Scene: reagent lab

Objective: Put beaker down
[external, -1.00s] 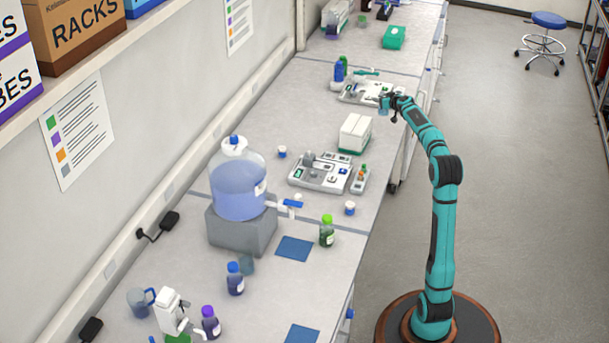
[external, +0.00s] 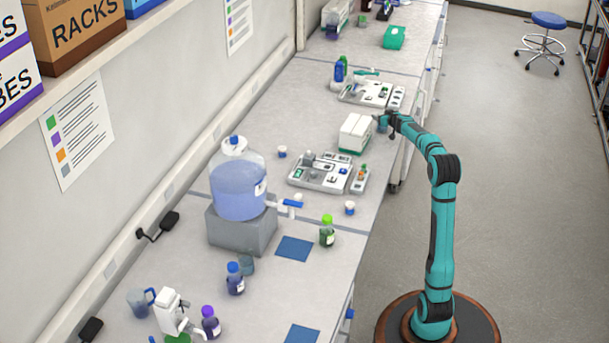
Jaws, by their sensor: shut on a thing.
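My gripper (external: 387,119) is at the far end of my teal arm, over the bench's right edge, just right of a white box with a green base (external: 355,133). It is shut on a small bluish beaker (external: 382,124), which is tiny in this view. The beaker is low, close to the bench top (external: 318,98); I cannot tell whether it touches the surface. The fingers are too small to make out clearly.
A tray of instruments (external: 322,173) lies in front of the white box, and another tray (external: 366,93) lies behind it. A carboy (external: 238,185) on a grey block, several bottles and two blue mats (external: 295,249) occupy the nearer bench. Bare bench lies left of the white box.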

